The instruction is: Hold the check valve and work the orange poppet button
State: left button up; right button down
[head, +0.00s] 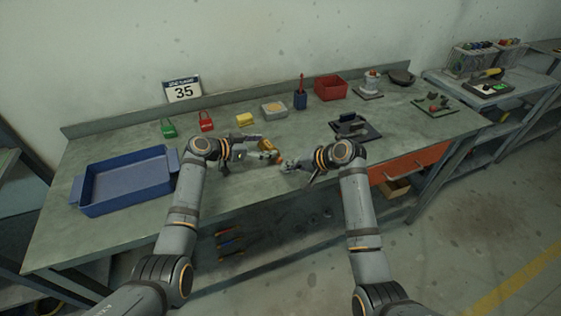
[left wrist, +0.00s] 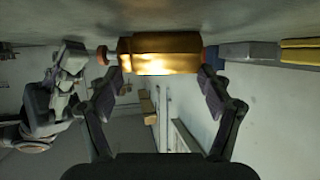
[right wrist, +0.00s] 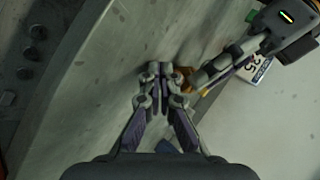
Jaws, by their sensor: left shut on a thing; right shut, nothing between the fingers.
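The brass check valve (head: 265,145) is held above the workbench by my left gripper (head: 268,153). In the left wrist view the valve (left wrist: 158,55) lies crosswise between the two fingers, with a small orange-brown disc (left wrist: 102,55) at its left end and a reddish edge at its right end. An orange spot (head: 277,159) shows at the valve's near end in the head view. My right gripper (head: 286,164) is shut and empty, with its tips close to that end. In the right wrist view the valve (right wrist: 187,76) is mostly hidden behind fingers. I cannot tell whether the right tips touch it.
A blue tray (head: 128,184) stands at the bench's left. Green (head: 168,130) and red (head: 206,124) padlocks, a yellow block (head: 246,120), a red bin (head: 331,88) and a dark fixture (head: 355,130) stand behind the arms. The bench front between tray and left arm is clear.

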dwell(0.5)
jog(key=shift+w+a, duration=0.25)
jog(key=shift+w, duration=0.1)
jog(key=shift+w+a, duration=0.3)
jog(key=shift+w, duration=0.3)
dwell(0.8)
jog(key=shift+s, duration=0.1)
jog(key=shift+s+d, duration=0.55)
jog(key=shift+s, duration=0.35)
jog(key=shift+s+d, duration=0.45)
jog(key=shift+s, duration=0.25)
jog(key=shift+s+d, duration=0.4)
jog(key=shift+s, duration=0.35)
jog(key=shift+s+d, duration=0.45)
jog(key=shift+s, duration=0.25)
